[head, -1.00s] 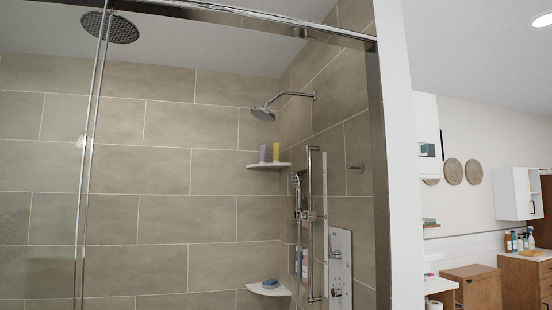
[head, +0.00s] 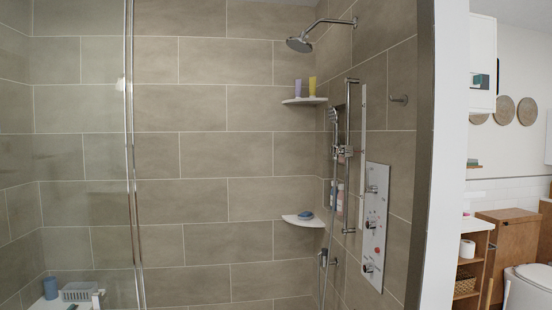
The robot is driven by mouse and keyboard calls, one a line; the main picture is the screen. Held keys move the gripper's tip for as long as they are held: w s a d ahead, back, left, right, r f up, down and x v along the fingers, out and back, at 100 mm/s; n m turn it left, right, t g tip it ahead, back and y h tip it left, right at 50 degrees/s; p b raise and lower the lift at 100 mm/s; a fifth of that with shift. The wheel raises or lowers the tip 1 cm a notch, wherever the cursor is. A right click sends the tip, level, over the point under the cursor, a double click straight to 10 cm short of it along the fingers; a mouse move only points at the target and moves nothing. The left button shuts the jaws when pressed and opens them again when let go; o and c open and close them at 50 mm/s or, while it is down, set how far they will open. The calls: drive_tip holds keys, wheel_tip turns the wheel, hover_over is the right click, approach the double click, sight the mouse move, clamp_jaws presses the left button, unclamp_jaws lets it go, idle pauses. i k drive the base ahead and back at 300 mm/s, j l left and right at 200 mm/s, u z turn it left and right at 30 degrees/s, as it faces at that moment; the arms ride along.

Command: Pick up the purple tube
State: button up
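The purple tube (head: 298,88) stands upright on the upper white corner shelf (head: 304,101) inside the shower, in the head view. A yellow tube (head: 312,87) stands close on its right on the same shelf. My gripper is not in view.
A glass panel with a metal edge (head: 133,160) closes off the left. The shower bar (head: 351,155), control panel (head: 373,225) and shower head (head: 300,44) are near the shelf. A lower corner shelf (head: 304,219) holds a blue item. A basket (head: 80,291) sits at lower left.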

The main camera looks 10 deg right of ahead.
sight(298, 82)
drive_tip(key=i, duration=2.55)
